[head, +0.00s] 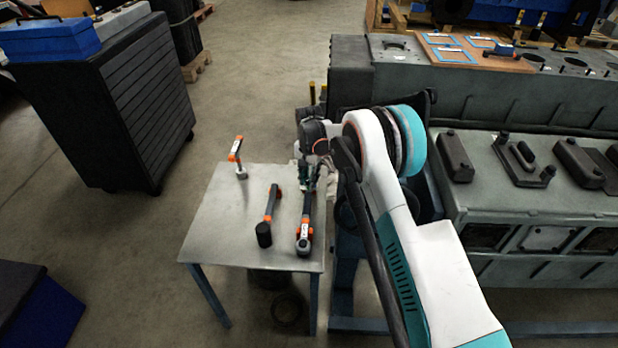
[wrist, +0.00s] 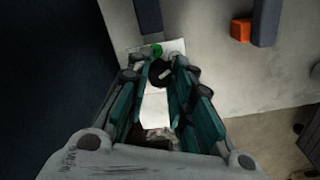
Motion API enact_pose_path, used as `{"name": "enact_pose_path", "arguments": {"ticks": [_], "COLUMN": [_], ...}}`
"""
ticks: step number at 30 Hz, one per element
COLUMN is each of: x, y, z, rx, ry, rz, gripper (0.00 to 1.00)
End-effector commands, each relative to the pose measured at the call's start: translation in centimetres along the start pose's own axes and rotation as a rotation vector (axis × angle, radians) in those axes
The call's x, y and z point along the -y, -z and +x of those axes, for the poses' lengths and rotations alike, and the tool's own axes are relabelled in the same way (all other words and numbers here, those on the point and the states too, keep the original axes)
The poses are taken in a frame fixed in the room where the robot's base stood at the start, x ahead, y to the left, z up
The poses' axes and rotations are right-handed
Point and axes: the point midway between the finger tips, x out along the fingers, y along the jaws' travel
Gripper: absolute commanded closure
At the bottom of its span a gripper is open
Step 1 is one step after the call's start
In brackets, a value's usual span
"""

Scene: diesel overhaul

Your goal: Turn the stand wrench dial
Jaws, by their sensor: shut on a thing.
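The stand wrench (head: 304,232) has a dark handle with orange and grey parts. It lies along the right side of the small metal table, pointing toward my gripper (head: 308,178). In the wrist view, its dark shaft (wrist: 149,18) runs up from a green ring (wrist: 156,50). A black round dial (wrist: 159,74) with a pale mark sits below the ring, between the teal fingers of my gripper (wrist: 158,66). My gripper is shut on the dial. A white piece (wrist: 154,108), apparently the stand, shows between the fingers. The fingers partly hide the dial's sides.
The metal table (head: 215,225) also holds a black-headed mallet (head: 269,216) and an upright orange-handled tool (head: 237,157). A dark tool cabinet (head: 120,110) stands at the left. A large grey engine block (head: 510,190) stands at the right. The floor between cabinet and table is clear.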

Motion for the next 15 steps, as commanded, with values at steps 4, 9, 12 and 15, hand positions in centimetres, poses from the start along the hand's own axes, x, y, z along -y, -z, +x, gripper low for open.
{"name": "enact_pose_path", "arguments": {"ticks": [4,9,12,15], "x": [0.0,0.0,0.0,0.0], "y": [0.02,0.02,0.02,0.01], "z": [-0.01,-0.01,-0.01,-0.01], "rx": [0.0,0.0,0.0,0.0], "ry": [0.0,0.0,0.0,0.0], "rz": [0.0,-0.001,-0.001,-0.001], "gripper": [1.0,0.59,0.59,0.59]}}
